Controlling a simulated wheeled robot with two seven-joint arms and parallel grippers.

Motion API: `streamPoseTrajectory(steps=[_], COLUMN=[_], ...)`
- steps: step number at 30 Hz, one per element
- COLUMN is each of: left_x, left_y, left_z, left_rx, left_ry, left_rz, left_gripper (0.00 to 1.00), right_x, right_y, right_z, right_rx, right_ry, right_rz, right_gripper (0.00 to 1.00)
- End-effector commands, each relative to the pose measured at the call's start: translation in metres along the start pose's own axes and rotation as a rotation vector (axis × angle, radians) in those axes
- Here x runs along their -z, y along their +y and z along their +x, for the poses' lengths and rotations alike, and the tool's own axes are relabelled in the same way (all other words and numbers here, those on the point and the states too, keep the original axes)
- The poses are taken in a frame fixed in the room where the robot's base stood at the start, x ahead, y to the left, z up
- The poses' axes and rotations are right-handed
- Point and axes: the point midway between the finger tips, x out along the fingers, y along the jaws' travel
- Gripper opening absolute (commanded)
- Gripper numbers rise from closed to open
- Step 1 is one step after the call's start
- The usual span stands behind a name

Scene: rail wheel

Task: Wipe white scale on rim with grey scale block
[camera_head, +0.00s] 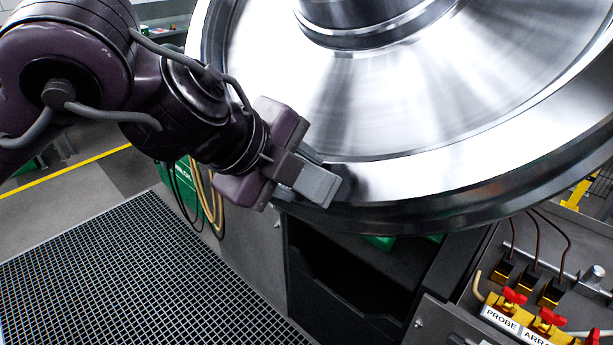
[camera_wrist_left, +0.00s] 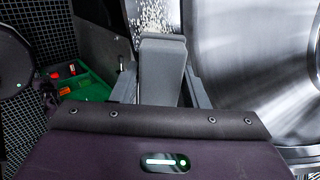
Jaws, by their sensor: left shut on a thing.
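The big shiny steel rail wheel (camera_head: 450,110) fills the upper right of the head view, and its dark outer rim (camera_head: 400,212) curves along the bottom. My left gripper (camera_head: 308,172) is at the lower left of the rim. It is shut on the grey scale block (camera_head: 318,186). In the left wrist view the block (camera_wrist_left: 163,70) stands between the two fingers, with its far end at the rim. White speckled scale (camera_wrist_left: 158,16) shows just beyond the block. I cannot tell whether the block touches it. My right gripper is not in view.
A fixture with red-handled yellow valves (camera_head: 515,300) and PROBE labels is at the lower right. A dark cabinet (camera_head: 345,280) stands below the wheel. Floor grating (camera_head: 120,275) is at the lower left. A green tray (camera_wrist_left: 88,90) shows left in the wrist view.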

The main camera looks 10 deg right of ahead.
Motion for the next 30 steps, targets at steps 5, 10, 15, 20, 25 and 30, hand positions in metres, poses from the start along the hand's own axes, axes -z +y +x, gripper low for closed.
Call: streamPoseTrajectory(steps=[5,10,15,20,25,30], left_x=[-0.014,-0.029,-0.036,-0.042,-0.057,-0.069], left_y=[0.006,0.01,0.011,0.013,0.017,0.02], left_z=[0.002,0.001,0.0,-0.001,-0.001,-0.002], left_rx=[-0.005,-0.005,-0.005,-0.005,-0.004,-0.004], left_ry=[-0.004,-0.005,-0.002,-0.003,-0.004,-0.003], left_rz=[-0.006,-0.006,-0.003,-0.005,-0.006,-0.004], left_gripper=[0.22,0.22,0.22,0.22,0.22,0.22], right_x=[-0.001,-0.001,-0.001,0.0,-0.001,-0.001], right_y=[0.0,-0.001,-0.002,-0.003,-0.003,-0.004], right_z=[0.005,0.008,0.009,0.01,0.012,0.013], right_rx=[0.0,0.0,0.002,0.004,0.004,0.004], right_ry=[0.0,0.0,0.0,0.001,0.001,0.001], right_rz=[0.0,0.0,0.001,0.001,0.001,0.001], right_gripper=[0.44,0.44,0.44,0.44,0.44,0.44])
